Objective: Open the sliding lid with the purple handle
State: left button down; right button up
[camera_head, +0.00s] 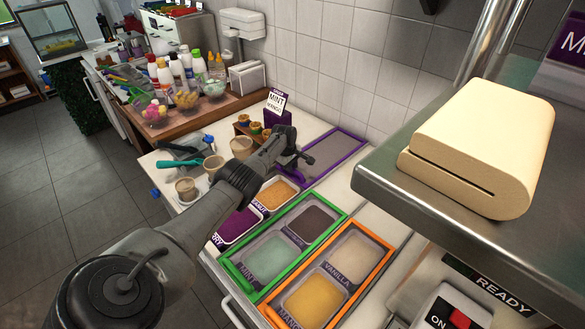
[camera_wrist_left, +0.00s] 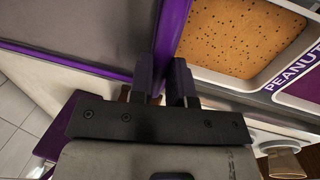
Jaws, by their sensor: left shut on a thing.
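The sliding lid (camera_head: 333,152) is a grey panel with a purple frame, at the back of the counter near the tiled wall. It also shows in the left wrist view (camera_wrist_left: 85,28). Its purple handle (camera_wrist_left: 172,32) runs along the lid's edge beside the open peanut tub (camera_wrist_left: 235,38). My left gripper (camera_head: 298,158) is at this edge, its fingers (camera_wrist_left: 167,78) shut on the handle. The peanut tub also shows in the head view (camera_head: 278,195), uncovered, beside a purple-filled tub (camera_head: 237,226). My right gripper is out of view.
A steel shelf (camera_head: 430,190) with a cream-coloured block (camera_head: 480,145) overhangs the right.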

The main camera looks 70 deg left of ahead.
pick_arm(q)
jog(key=c, duration=1.1)
grip_release()
jog(key=shift+a, duration=0.1)
jog(key=shift+s+r+p, duration=0.15)
jog(key=shift+r+p, duration=0.4)
jog(key=shift+s+d+r+p, duration=0.15)
jog(key=shift+s+r+p, duration=0.25)
jog(key=shift+r+p, duration=1.2)
jog(key=shift+s+d+r+p, duration=0.2)
jog(key=shift+s+r+p, duration=0.25)
jog(key=shift+r, duration=2.1)
jog(key=shift+s+d+r+p, duration=0.15)
jog(key=shift+s+r+p, duration=0.2)
jog(key=shift+r+p, duration=1.25)
jog(key=shift+r+b, duration=0.5)
